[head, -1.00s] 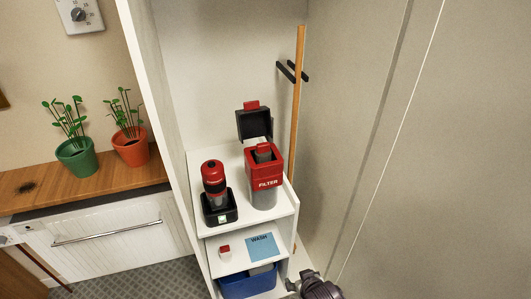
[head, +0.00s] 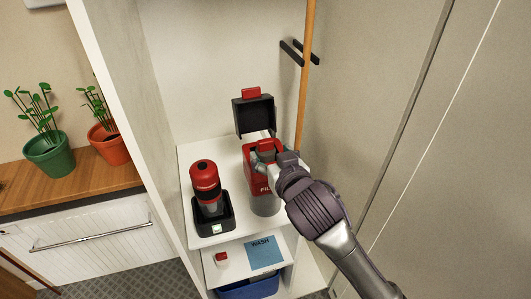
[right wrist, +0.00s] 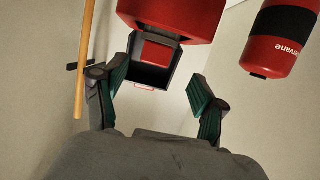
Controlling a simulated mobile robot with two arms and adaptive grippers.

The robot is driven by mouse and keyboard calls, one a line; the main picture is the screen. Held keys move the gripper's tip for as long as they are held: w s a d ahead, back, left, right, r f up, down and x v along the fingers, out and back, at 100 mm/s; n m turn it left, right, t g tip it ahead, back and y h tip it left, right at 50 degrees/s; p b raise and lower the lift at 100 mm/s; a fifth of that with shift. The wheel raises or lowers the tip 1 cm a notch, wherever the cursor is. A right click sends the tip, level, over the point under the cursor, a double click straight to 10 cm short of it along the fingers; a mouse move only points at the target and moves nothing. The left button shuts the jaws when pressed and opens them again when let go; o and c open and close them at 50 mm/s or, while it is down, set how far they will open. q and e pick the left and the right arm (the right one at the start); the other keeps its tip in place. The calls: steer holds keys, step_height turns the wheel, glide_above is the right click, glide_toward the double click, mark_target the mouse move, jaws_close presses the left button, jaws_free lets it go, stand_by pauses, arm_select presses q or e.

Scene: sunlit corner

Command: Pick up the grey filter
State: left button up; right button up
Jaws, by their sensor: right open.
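The red filter canister (head: 250,180) has a clear grey lower body and stands on the upper shelf with its dark, red-tabbed lid (head: 254,115) tipped open. The grey filter (head: 267,146) sits in its open top, partly hidden by my right gripper (head: 270,159). That gripper is open, with its fingers at the canister mouth; I cannot tell whether they touch the filter. In the right wrist view, the open fingers (right wrist: 160,80) have the red canister (right wrist: 172,18) and dark open lid beyond them, and I cannot make out the filter. My left gripper is not in view.
A red and black device (head: 206,180) stands in a dark dock left of the canister. A wooden pole (head: 304,80) rises behind on the right near a black bracket. A lower shelf holds a blue WASH card (head: 264,252) above a blue bin (head: 250,288).

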mark_target(267, 145)
steer(key=shift+w+a+f, duration=0.15)
steer(key=shift+w+f, duration=0.05)
steer(key=shift+w, duration=0.45)
steer(key=shift+w+a, duration=0.1)
steer(key=shift+w, duration=0.35)
steer(key=p+x, duration=0.1)
steer(key=x, duration=0.1)
steer(key=p+x, duration=0.1)
steer(key=x, duration=0.1)
steer(key=shift+w+f, duration=0.15)
steer(key=shift+w, duration=0.3)
steer(key=shift+s, duration=0.1)
steer(key=shift+c, duration=2.1)
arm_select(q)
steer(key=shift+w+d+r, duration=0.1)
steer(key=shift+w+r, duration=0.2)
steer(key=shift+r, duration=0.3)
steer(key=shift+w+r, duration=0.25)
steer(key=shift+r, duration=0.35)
arm_select(e)
steer(key=c, duration=0.8)
